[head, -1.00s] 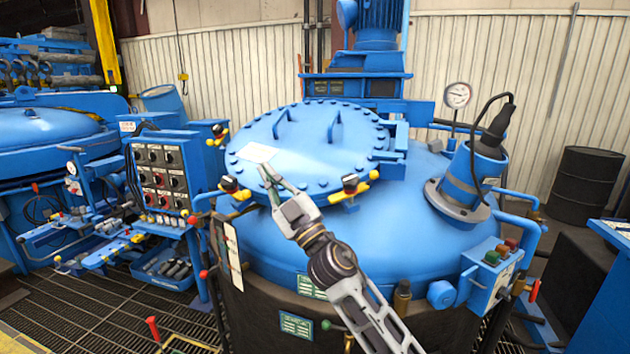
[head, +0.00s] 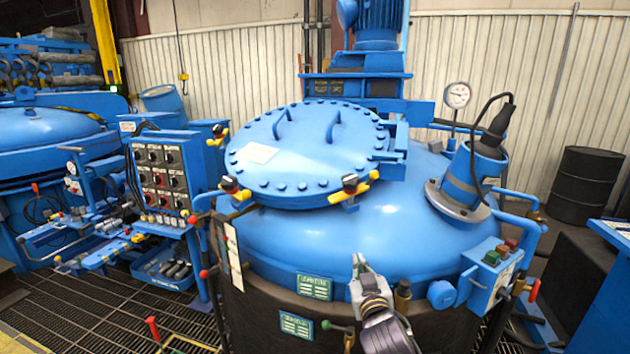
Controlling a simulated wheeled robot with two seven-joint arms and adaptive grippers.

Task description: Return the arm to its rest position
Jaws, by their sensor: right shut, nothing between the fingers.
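My right gripper (head: 358,266) is at the bottom centre of the head view, in front of the furnace's front side. It is shut and empty, and its fingers point up and away from me. The blue furnace (head: 360,235) stands behind it. The round bolted lid (head: 300,165) lies flat on top, well beyond the gripper and apart from it. My left gripper does not show.
A control panel (head: 160,178) with knobs stands left of the furnace. A small button box (head: 492,265) and a capped cylinder (head: 465,180) are on its right. A pressure gauge (head: 457,95) rises behind. A black barrel (head: 586,185) stands at the far right.

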